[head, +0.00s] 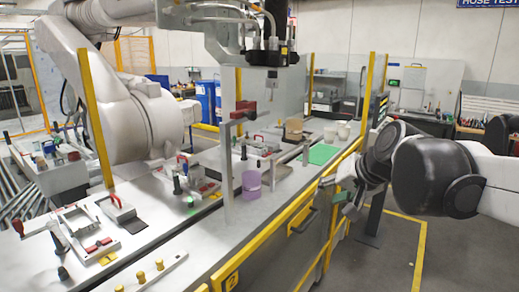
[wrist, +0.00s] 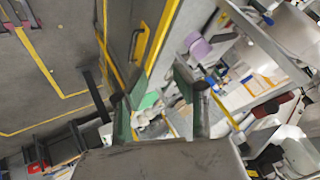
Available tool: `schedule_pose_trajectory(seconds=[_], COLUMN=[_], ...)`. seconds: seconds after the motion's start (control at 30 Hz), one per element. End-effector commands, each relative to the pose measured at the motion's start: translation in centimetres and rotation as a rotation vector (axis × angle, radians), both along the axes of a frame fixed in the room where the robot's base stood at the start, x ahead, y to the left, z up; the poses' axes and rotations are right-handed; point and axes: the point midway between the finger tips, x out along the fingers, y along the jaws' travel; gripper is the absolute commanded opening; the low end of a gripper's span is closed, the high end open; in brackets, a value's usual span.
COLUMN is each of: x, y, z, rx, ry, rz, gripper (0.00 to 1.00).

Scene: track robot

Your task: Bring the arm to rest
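My arm reaches in from the right of the head view. My gripper (head: 343,192) hangs beside the yellow front edge of the long workbench (head: 205,240), on the aisle side. In the wrist view its two fingers (wrist: 160,98) stand apart with nothing between them. The gripper looks empty and open. In the head view the arm partly hides its fingers, and I cannot tell there if they touch the bench edge.
On the bench stand a purple cup (head: 251,184), a green mat (head: 322,153), pale cups (head: 343,131) and a brown box (head: 294,128). Clamps and upright posts crowd the bench. A large white robot arm (head: 140,125) stands behind. The grey aisle floor (head: 390,260) is clear.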

Motion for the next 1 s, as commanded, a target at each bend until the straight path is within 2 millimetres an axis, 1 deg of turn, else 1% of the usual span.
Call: schedule_pose_trajectory(seconds=[0.03, 0.2, 0.4, 0.5, 0.6, 0.7, 0.8, 1.0], x=[-2.0, -7.9, -14.4, -17.0, -18.9, -20.2, -20.7, -20.8], y=[0.1, -0.4, -1.4, -2.0, -2.5, -2.9, -3.1, -3.1], z=[-0.7, -3.2, -6.8, -8.5, -10.0, -10.9, -11.4, -11.4], rx=[-0.031, -0.146, -0.281, -0.341, -0.387, -0.419, -0.435, -0.439], ry=[0.005, 0.021, 0.037, 0.043, 0.049, 0.053, 0.054, 0.054], rz=[0.010, 0.042, 0.076, 0.091, 0.102, 0.110, 0.113, 0.114], gripper=[0.27, 0.27, 0.27, 0.27, 0.27, 0.27, 0.27, 0.27])
